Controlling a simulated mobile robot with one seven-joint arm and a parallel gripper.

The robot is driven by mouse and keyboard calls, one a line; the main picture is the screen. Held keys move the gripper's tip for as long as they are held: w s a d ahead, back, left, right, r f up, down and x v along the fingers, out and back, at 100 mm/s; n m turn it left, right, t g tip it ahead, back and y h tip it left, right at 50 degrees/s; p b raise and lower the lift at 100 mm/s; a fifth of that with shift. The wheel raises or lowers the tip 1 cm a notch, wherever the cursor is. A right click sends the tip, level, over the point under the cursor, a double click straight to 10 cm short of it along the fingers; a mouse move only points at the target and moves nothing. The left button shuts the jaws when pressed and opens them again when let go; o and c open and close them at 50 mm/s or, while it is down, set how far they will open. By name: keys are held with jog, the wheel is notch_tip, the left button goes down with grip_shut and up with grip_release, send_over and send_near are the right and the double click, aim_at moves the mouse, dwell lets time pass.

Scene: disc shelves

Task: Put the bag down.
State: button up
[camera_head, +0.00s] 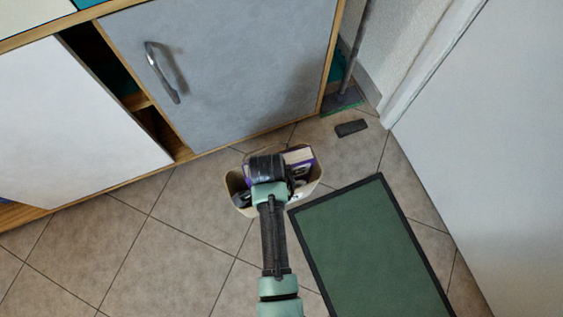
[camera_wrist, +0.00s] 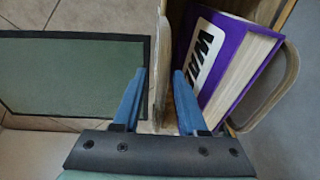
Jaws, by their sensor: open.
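The bag (camera_head: 235,187) is a cream, open-topped carrier with a purple-and-white book (camera_head: 299,155) inside. In the head view it is low over or on the tiles, in front of the cabinet; whether its base touches the floor is hidden. My gripper (camera_wrist: 159,74) is open, its two blue fingers on either side of the bag's upright wall (camera_wrist: 160,65) in the wrist view. The book (camera_wrist: 228,58) shows right of the fingers. In the head view my arm covers the middle of the bag and hides the fingers.
A green mat (camera_head: 370,250) with a dark border lies right of the bag. A grey cabinet door (camera_head: 225,65) with a metal handle stands behind. A small dark block (camera_head: 351,128) lies near the white door (camera_head: 490,130). Bare tiles are free at the left.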

jog(key=r+p, duration=0.1)
jog(key=r, duration=0.2)
jog(key=r+p, duration=0.2)
jog(key=r, duration=0.1)
jog(key=a+r+p, duration=0.1)
jog(key=r, duration=0.2)
jog(key=shift+s+p, duration=0.35)
jog(key=shift+p, duration=0.05)
